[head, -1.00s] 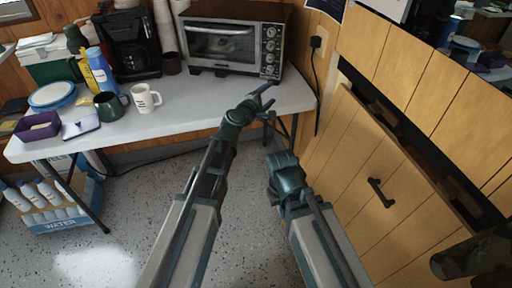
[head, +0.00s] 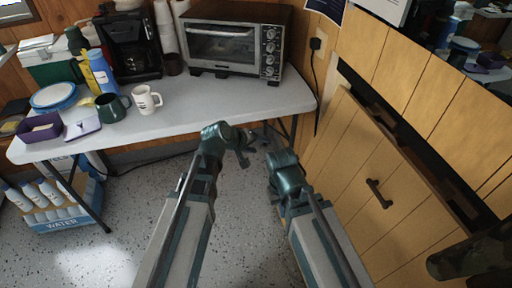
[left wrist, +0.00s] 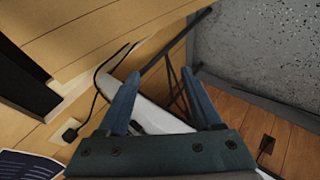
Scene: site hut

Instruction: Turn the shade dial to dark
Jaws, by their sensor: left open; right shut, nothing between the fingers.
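The toaster oven (head: 222,45) stands at the back right of the table, with a column of several round dials (head: 269,47) on its right front panel. The shade dial's label and pointer are too small to read. My left gripper (head: 246,156) is open and empty, in front of and below the table's front edge, well away from the dials. In the left wrist view its two fingers (left wrist: 163,105) are spread, and no dial is seen there. My right gripper (head: 285,170) is right of the left one, low beside the wooden front; its fingertips are mostly hidden.
The white table (head: 200,112) is clear in front of the oven. A white mug (head: 145,100), green mug (head: 109,106) and coffee maker (head: 130,48) stand to the left. A wooden front with a black handle (head: 378,193) stands at the right. A plugged cord (head: 316,44) hangs beside the oven.

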